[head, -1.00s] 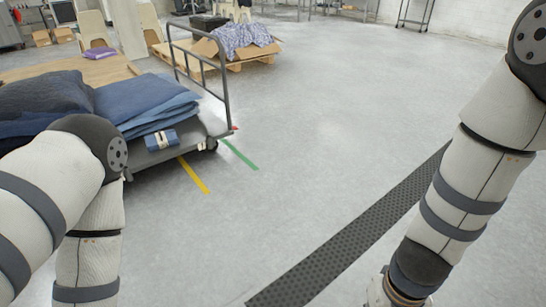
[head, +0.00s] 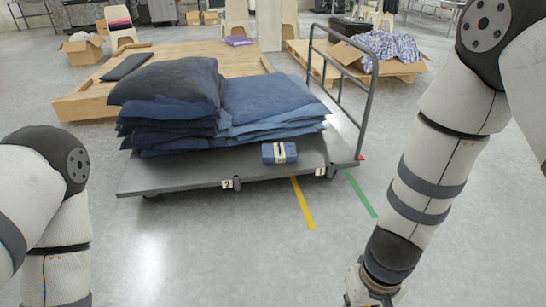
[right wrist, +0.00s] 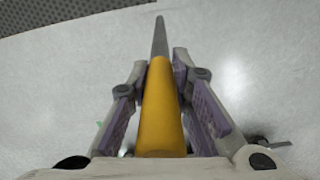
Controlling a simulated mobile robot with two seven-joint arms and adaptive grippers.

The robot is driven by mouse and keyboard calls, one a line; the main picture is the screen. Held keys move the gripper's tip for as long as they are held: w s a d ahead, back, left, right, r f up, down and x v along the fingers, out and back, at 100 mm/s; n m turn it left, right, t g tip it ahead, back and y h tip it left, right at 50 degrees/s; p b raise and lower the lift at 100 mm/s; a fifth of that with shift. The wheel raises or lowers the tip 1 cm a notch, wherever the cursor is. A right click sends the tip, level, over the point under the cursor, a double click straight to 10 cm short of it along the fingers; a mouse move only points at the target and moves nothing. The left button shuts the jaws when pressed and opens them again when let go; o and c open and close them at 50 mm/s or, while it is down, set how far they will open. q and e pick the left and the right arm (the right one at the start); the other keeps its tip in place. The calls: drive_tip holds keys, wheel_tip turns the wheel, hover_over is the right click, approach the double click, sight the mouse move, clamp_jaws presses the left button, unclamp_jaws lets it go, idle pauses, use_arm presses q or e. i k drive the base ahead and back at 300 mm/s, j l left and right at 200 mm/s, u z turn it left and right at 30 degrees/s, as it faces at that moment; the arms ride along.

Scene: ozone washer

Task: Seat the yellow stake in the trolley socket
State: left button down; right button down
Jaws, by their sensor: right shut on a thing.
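The yellow stake (right wrist: 161,115) is in my right gripper (right wrist: 165,72), whose two purple-padded fingers are closed along its sides. Its thin grey end points away from the wrist, up in the right wrist view. In the head view only my right wrist shows at the bottom, and the stake is out of frame. The grey flat trolley (head: 180,181) stands ahead, with a rail handle at its right end. Its front edge carries small white tags, 2 (head: 227,184) and 1 (head: 320,172); I cannot make out a socket opening. My left gripper is out of view.
Dark blue folded cloth stacks (head: 165,85) and a small blue bundle (head: 268,154) lie on the trolley. Yellow (head: 303,204) and green (head: 360,194) floor strips run out from its right part. A low wooden platform (head: 80,104) stands behind. The floor in front is clear.

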sight(187, 125)
drive_tip(key=i+u, duration=0.1)
drive_tip(key=i, duration=1.6)
drive_tip(key=i+j+z, duration=0.15)
drive_tip(key=i+z, duration=0.25)
drive_tip(key=i, duration=0.2)
drive_tip(key=i+j+z, duration=0.35)
drive_tip(key=i, duration=0.25)
drive_tip(key=i+j+z, duration=0.4)
drive_tip(key=i, duration=0.15)
